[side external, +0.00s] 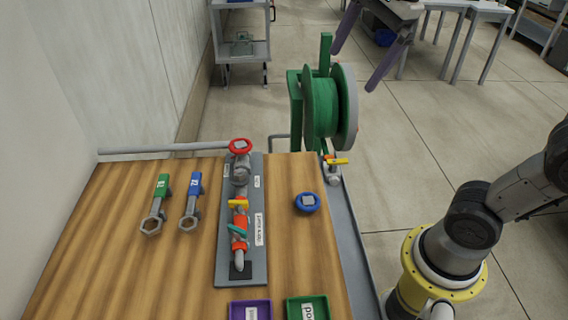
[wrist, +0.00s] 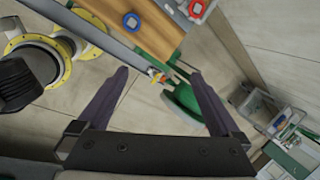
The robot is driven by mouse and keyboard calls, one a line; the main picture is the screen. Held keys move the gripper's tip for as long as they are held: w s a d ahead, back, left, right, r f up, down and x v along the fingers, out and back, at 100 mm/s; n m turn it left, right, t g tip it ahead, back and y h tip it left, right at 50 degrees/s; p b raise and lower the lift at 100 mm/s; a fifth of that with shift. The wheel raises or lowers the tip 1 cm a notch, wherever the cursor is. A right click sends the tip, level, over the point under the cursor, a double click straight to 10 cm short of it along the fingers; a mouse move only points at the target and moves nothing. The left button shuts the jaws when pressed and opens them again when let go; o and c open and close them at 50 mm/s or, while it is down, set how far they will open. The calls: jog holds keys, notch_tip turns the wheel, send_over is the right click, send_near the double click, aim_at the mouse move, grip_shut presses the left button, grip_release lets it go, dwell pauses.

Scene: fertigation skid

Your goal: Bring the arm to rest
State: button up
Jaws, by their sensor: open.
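My gripper (side external: 353,70) is at the top of the side external view, above and beyond the green hose reel (side external: 320,105). Its two dark purple fingers are spread wide with nothing between them. In the wrist view my gripper (wrist: 160,73) is also open and empty, with the hose reel (wrist: 187,104) below, partly behind the right finger. No contact with any object shows. The rest of my arm is only partly in view at the right of the side external view.
A wooden bench (side external: 100,235) carries a pipe with a red handwheel (side external: 240,146), a yellow handle (side external: 238,204), a green wrench (side external: 160,190), a blue wrench (side external: 193,192), a blue knob (side external: 307,202), a purple tray (side external: 236,310) and a green tray (side external: 291,309). A grey cart (side external: 243,58) stands behind.

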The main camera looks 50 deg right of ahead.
jog(key=s+d+f+n+t, duration=0.1)
jog(key=s+f+n, duration=1.1)
jog(key=n, duration=0.5)
jog(key=w+a+r+n+g, duration=0.2)
jog(key=w+r+n, duration=1.1)
jog(key=w+n, duration=0.3)
jog(key=n+g, duration=0.3)
send_over(240, 144)
notch_tip(240, 144, down, 13)
notch_tip(240, 144, down, 12)
jog(key=shift+f, duration=0.2)
